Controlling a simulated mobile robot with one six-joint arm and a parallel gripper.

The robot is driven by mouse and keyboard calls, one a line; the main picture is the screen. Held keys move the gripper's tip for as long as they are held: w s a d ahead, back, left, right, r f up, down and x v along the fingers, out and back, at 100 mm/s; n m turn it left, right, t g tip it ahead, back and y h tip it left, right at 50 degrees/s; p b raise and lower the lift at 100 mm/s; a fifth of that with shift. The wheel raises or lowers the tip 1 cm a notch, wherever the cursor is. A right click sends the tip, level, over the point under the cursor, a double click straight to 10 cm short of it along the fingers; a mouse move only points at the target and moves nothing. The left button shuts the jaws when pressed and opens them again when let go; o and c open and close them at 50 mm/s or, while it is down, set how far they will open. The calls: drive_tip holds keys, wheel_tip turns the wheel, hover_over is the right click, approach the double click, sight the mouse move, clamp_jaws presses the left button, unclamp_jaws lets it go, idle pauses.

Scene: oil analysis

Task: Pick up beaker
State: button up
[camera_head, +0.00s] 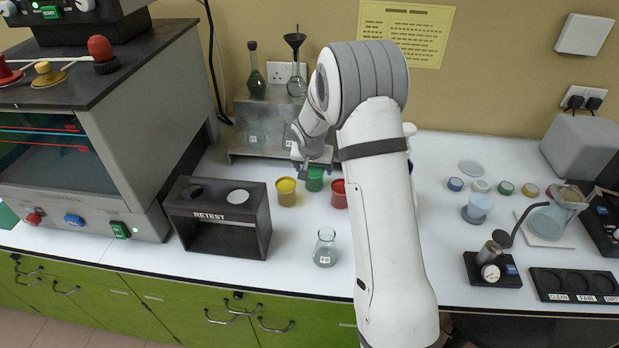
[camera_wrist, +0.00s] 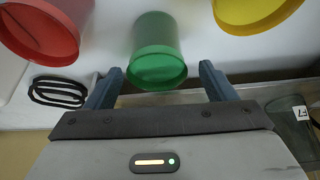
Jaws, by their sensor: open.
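My gripper (camera_head: 314,160) is at the back of the bench, just behind and above a green cup (camera_head: 314,180). In the wrist view my gripper (camera_wrist: 160,72) is open, and the green cup (camera_wrist: 155,40) shows between and beyond its two fingertips; I cannot tell whether they touch it. A red cup (camera_head: 338,195) and a yellow cup (camera_head: 286,192) stand on either side of the green one. Which vessel is the task's beaker is not clear. A labelled conical flask (camera_head: 325,250) stands nearer the front edge, and a pale blue cup (camera_head: 478,206) stands to the right.
A metal shelf (camera_head: 246,151) with flasks stands behind my gripper. A black RETEST box (camera_head: 236,236) is at left, beside a large grey machine (camera_head: 152,130). A glass vessel (camera_head: 556,212) and a black tray (camera_head: 577,284) are at right. Bench around the conical flask is clear.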

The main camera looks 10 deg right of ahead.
sight(314, 173)
drive_tip(key=shift+p+x, duration=0.45)
drive_tip(key=shift+x, duration=1.5)
drive_tip(key=shift+s, duration=0.15)
drive_tip(key=c, duration=1.1)
